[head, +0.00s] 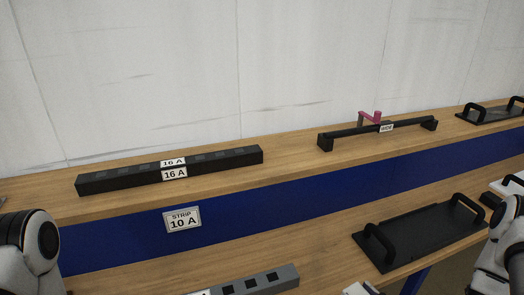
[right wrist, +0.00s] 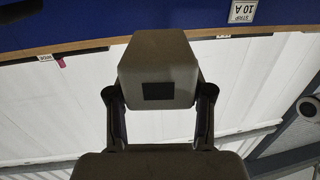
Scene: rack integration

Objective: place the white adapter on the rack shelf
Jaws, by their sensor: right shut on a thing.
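In the right wrist view a shaded, pale grey block (right wrist: 158,62) with a dark rectangular patch sits between the fingers of my right gripper (right wrist: 160,105). It appears to be the white adapter, and the gripper is shut on it. The fingertips are partly hidden by the block. In the head view my right arm shows at the right edge, but its gripper and the block do not. My left arm shows at the lower left edge, with its gripper out of view. No rack shelf can be clearly identified.
On the upper wooden shelf are a black 16 A power strip (head: 215,164), a black bar (head: 350,135) with a pink-handled piece, and a black handled tray (head: 490,114). Below are another black handled tray (head: 420,237) and a grey strip (head: 255,285). A 10 A sign (head: 183,220) marks the blue board.

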